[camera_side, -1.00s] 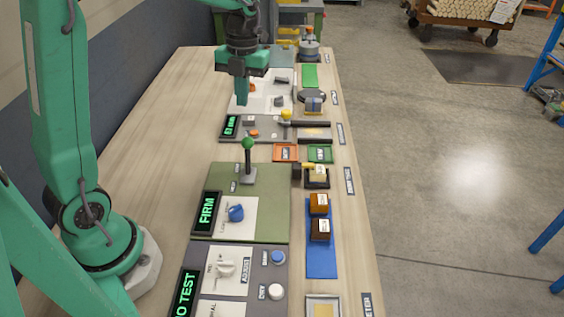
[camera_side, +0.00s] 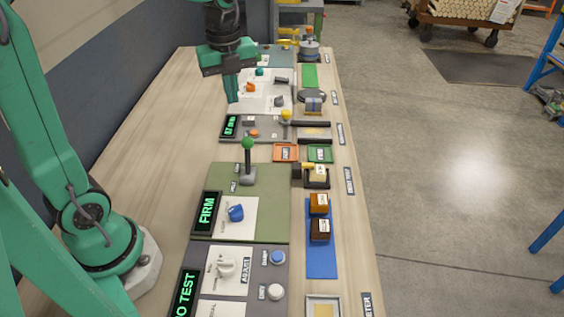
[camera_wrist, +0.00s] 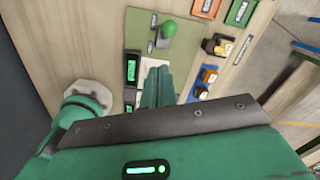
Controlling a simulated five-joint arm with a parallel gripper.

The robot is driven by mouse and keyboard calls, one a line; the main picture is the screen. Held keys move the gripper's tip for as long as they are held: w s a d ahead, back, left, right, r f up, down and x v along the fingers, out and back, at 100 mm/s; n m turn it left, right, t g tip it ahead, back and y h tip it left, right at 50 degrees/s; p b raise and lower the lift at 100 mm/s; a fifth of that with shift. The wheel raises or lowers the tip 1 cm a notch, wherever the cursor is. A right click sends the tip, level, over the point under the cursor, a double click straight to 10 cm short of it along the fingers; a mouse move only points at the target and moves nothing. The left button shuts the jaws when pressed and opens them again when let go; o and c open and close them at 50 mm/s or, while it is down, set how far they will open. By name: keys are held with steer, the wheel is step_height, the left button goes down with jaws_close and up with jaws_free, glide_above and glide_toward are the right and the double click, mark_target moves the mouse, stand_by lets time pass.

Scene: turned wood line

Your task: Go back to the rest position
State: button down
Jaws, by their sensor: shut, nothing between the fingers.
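My gripper (camera_side: 232,88) hangs over the far part of the bench in the side view, fingers pointing down and together. It is shut with nothing between the fingers. It is beside the white panel (camera_side: 268,103) with orange, teal and grey knobs, above the bench and apart from it as far as I can tell. In the wrist view the green fingers (camera_wrist: 157,85) lie together over the green panel area, hiding part of the panels there.
A lever with a green ball (camera_side: 247,144) stands up from the green panel (camera_side: 268,228). A blue mat (camera_side: 321,268) holds an orange and a brown block. Orange (camera_side: 286,152) and green (camera_side: 320,153) trays lie along the right. The bench's left strip (camera_side: 150,150) is clear.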

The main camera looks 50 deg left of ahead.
steer(key=s+d+n+t, duration=0.2)
steer(key=s+n, duration=0.4)
steer(key=n, duration=0.5)
steer(key=s+d+r+n+t, duration=0.1)
steer(key=s+d+n+t, duration=0.1)
steer(key=s+n, duration=0.5)
steer(key=n+t, duration=0.1)
steer(key=n, duration=0.3)
steer(key=shift+s+d+r, duration=0.15)
steer(key=shift+d+r, duration=0.05)
steer(key=shift+r, duration=0.1)
steer(key=w+a+r+n+g, duration=0.2)
steer(key=w+a+n+g, duration=0.15)
steer(key=w, duration=0.95)
steer(key=w+a+f+n+g, duration=0.3)
steer(key=w+a+f, duration=0.3)
steer(key=w, duration=0.4)
steer(key=shift+w+f, duration=0.35)
steer(key=shift+w, duration=0.05)
